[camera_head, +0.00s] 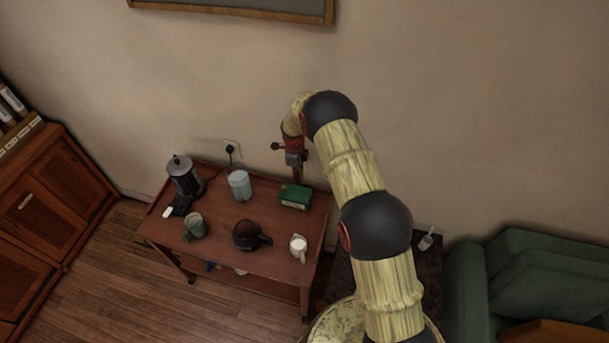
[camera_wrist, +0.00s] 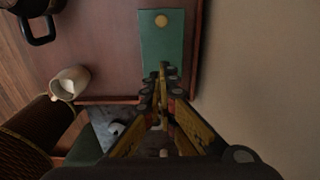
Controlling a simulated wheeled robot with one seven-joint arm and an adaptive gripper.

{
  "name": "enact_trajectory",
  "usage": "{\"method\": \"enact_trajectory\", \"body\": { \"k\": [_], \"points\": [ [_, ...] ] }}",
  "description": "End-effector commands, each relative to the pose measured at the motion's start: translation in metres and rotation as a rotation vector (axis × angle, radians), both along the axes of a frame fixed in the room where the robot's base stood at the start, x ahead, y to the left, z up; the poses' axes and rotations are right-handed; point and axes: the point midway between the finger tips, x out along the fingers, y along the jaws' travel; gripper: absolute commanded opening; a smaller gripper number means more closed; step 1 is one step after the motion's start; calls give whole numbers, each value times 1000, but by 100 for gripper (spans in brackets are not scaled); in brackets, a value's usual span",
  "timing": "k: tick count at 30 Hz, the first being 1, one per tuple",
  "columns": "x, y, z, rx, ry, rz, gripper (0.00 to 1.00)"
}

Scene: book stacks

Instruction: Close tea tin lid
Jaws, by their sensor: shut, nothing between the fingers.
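The green tea tin (camera_head: 295,196) stands near the back right of the wooden side table. In the wrist view, its green top (camera_wrist: 158,42) shows as a flat rectangle with a round yellow mark, and no opening is visible. The lid looks down, but I cannot tell if it is fully closed. My gripper (camera_head: 297,178) points down just behind the tin, above the table's back edge. In the wrist view, my gripper (camera_wrist: 163,70) is shut and empty, its fingertips overlapping the near end of the tin. I cannot tell whether they touch it.
The table (camera_head: 262,259) also holds a blue-grey canister (camera_head: 240,185), a dark kettle (camera_head: 184,178), a green mug (camera_head: 195,227), a dark pot (camera_head: 247,236) and a white jug (camera_head: 298,248). The wall (camera_head: 225,85) is close behind. A green armchair (camera_head: 530,275) stands at right.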

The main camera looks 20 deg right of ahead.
Motion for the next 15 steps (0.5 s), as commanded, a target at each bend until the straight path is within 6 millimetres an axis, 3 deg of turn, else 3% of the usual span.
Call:
{"method": "enact_trajectory", "body": {
  "k": [9,15],
  "points": [
    [20,31,-34,-238,158,2,0],
    [29,43,-46,-237,158,-2,0]
  ]
}}
